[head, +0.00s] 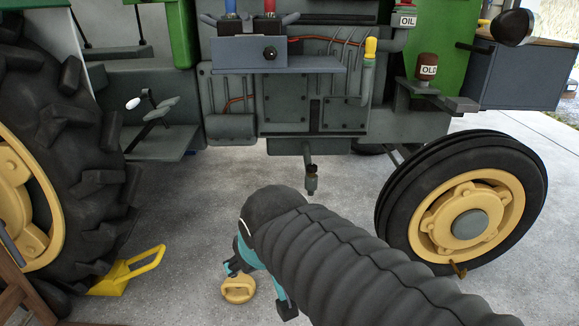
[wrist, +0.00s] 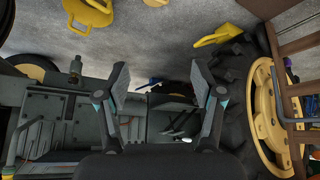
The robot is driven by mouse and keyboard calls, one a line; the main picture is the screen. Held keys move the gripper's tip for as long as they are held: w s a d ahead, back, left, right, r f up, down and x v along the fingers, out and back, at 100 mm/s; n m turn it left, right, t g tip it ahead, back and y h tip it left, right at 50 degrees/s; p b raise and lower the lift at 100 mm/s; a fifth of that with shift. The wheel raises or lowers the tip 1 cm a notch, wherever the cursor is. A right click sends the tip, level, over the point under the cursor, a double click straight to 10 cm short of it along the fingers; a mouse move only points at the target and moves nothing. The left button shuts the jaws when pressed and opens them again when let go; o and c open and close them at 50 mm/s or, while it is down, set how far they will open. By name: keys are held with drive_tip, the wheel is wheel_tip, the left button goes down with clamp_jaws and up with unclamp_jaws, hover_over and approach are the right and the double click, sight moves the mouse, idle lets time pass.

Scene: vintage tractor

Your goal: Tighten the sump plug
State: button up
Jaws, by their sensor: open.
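My gripper (head: 258,284) is low in front of the tractor, left of and nearer than the fitting. In the wrist view my gripper (wrist: 159,72) has its two fingers wide apart with nothing between them. It does not touch the fitting.
The tractor's large rear wheel (head: 80,140) stands at left and the front wheel (head: 465,215) at right. A yellow chock (head: 128,272) lies by the rear wheel. A yellow round object (head: 238,289) is near my gripper. The concrete floor (head: 200,215) between the wheels is mostly clear.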

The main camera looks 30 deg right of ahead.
drive_tip(key=w+d+r+t+h+p, duration=0.2)
drive_tip(key=w+d+r, duration=0.1)
drive_tip(key=w+d, duration=0.5)
drive_tip(key=w+d+r+t+h+p, duration=0.1)
drive_tip(key=w+d+r, duration=0.2)
drive_tip(key=w+d, duration=0.45)
drive_tip(key=n+t+y+p, duration=0.2)
drive_tip(key=t+y+p, duration=0.1)
drive_tip(key=t+p, duration=0.4)
hover_over(316, 171)
drive_tip(key=s, duration=0.6)
wheel_tip(316, 171, down, 12)
drive_tip(key=s+d+f+t+y+p, duration=0.1)
drive_tip(key=s+d+f+y+p, duration=0.1)
drive_tip(key=s+f+y, duration=0.4)
drive_tip(key=w, duration=0.4)
drive_tip(key=w+a+h, duration=0.1)
drive_tip(key=w, duration=0.4)
drive_tip(key=w+a+h+p, duration=0.1)
drive_tip(key=w, duration=0.4)
drive_tip(key=shift+a+f, duration=0.15)
drive_tip(key=shift+f, duration=0.15)
drive_tip(key=c, duration=1.2)
